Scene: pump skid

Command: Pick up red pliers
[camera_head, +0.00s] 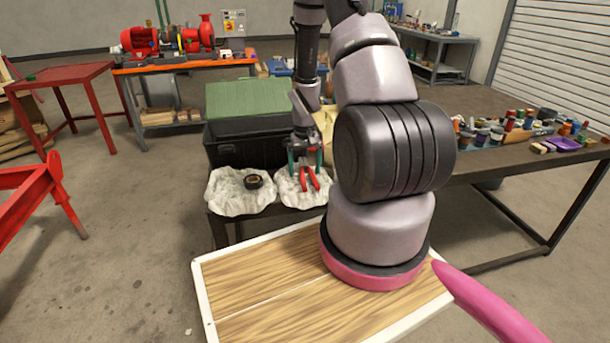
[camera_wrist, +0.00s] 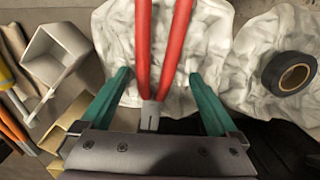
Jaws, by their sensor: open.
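The red pliers (camera_head: 310,181) lie on a crumpled white cloth (camera_head: 291,193) on the table, just below my gripper (camera_head: 305,160) in the head view. In the wrist view the pliers' two red handles (camera_wrist: 168,45) run away from my gripper (camera_wrist: 160,85), and their grey metal joint (camera_wrist: 149,113) sits between the two green fingers. The fingers are spread to either side of the pliers with a gap on each side. The pliers' jaw end is hidden behind the gripper body. I cannot tell how far above the pliers the fingertips are.
A black tape roll (camera_head: 254,181) lies on another white cloth (camera_head: 233,200) to the left. A black bin with a green lid (camera_head: 249,98) stands behind. In the wrist view, a white hollow block (camera_wrist: 60,58) and orange-handled tools (camera_wrist: 14,128) lie to the left.

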